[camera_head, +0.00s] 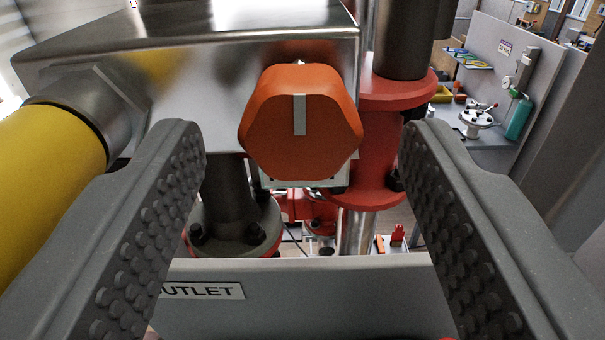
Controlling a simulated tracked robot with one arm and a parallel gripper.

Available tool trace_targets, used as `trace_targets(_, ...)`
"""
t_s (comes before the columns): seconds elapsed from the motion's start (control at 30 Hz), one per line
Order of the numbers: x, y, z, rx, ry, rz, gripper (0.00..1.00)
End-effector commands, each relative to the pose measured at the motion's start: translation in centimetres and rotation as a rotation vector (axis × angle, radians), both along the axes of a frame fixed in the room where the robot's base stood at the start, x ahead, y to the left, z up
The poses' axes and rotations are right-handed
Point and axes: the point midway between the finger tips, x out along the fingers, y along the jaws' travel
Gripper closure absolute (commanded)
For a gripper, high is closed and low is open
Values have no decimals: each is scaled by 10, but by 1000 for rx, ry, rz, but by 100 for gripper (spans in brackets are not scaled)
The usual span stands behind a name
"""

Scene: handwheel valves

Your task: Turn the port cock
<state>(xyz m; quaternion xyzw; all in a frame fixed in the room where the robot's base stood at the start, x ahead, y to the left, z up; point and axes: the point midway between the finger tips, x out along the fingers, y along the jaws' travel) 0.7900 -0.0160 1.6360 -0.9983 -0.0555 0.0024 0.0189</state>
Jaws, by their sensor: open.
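An orange six-sided knob (301,135) with a pale grey pointer stripe near its top sits on the front of a steel block (200,65). The stripe points straight up. It appears to be the port cock, but no label on it shows. My gripper (303,150) is open, with one studded grey finger to the left of the knob and one to the right. The knob shows between the fingertips with clear gaps on both sides. I cannot tell whether the fingertips reach level with it in depth.
A yellow pipe (45,180) joins the block at the left. Red flanges (365,140) and dark pipes stand behind the knob. A grey panel labelled "OUTLET" (205,291) lies below. A bench with a green cylinder (519,119) and another valve (477,118) is far right.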

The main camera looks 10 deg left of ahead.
Motion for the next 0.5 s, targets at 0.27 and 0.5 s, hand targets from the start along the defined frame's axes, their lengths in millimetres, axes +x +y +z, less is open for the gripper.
trace_targets(0.27,-24,-3,-3,1,-3,0,46)
trace_targets(0.5,-46,-5,-1,1,-5,0,46)
